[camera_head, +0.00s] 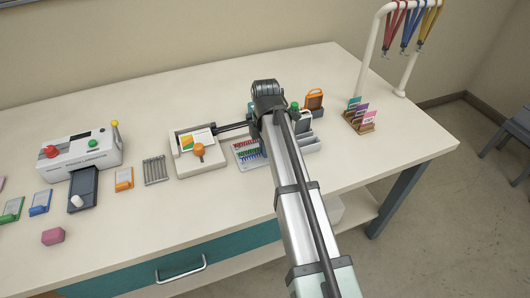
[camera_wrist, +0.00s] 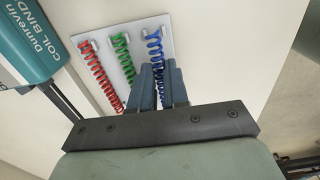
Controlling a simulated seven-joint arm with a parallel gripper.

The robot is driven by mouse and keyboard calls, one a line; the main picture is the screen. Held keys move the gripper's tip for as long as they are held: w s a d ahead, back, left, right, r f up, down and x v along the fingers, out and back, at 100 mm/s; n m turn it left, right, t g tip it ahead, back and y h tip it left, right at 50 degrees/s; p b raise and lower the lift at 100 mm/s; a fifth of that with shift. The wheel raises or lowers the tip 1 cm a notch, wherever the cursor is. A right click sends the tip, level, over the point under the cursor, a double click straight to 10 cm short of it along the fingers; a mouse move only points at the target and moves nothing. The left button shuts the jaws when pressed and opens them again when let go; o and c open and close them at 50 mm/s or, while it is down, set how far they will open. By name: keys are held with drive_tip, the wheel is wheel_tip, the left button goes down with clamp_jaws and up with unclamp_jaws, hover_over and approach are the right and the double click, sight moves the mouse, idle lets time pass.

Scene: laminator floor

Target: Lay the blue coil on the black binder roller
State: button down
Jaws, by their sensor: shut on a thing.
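The blue coil (camera_wrist: 154,48) lies at the right end of a pale coil card (camera_wrist: 135,30), beside a green coil (camera_wrist: 124,58) and a red coil (camera_wrist: 100,78). My gripper (camera_wrist: 160,72) is shut on the blue coil, one finger on each side. The coil's upper end still lies against the card. The card also shows in the head view (camera_head: 237,148), where my arm hides the fingertips. A teal coil binder (camera_wrist: 30,40) stands at the wrist view's upper left. A dark bar (camera_head: 234,127) shows beside my arm; I cannot tell whether it is the black roller.
A white tray with an orange knob (camera_head: 199,150) stands left of the card. A laminator (camera_head: 80,152) is further left. A grey holder (camera_head: 308,144) and a card stand (camera_head: 359,118) are to the right.

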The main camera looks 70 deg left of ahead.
wheel_tip(320, 180, up, 7)
drive_tip(key=shift+f, duration=0.2)
drive_tip(key=shift+r, duration=0.35)
drive_tip(key=shift+s+r, duration=0.15)
drive_tip(key=shift+s, duration=0.15)
drive_tip(key=s+a+f, duration=0.1)
drive_tip(key=s+a, duration=0.2)
drive_tip(key=a, duration=0.4)
hover_over(238, 123)
drive_tip(key=shift+d+f, duration=0.1)
drive_tip(key=shift+f, duration=0.1)
drive_tip(key=shift+f, duration=3.1)
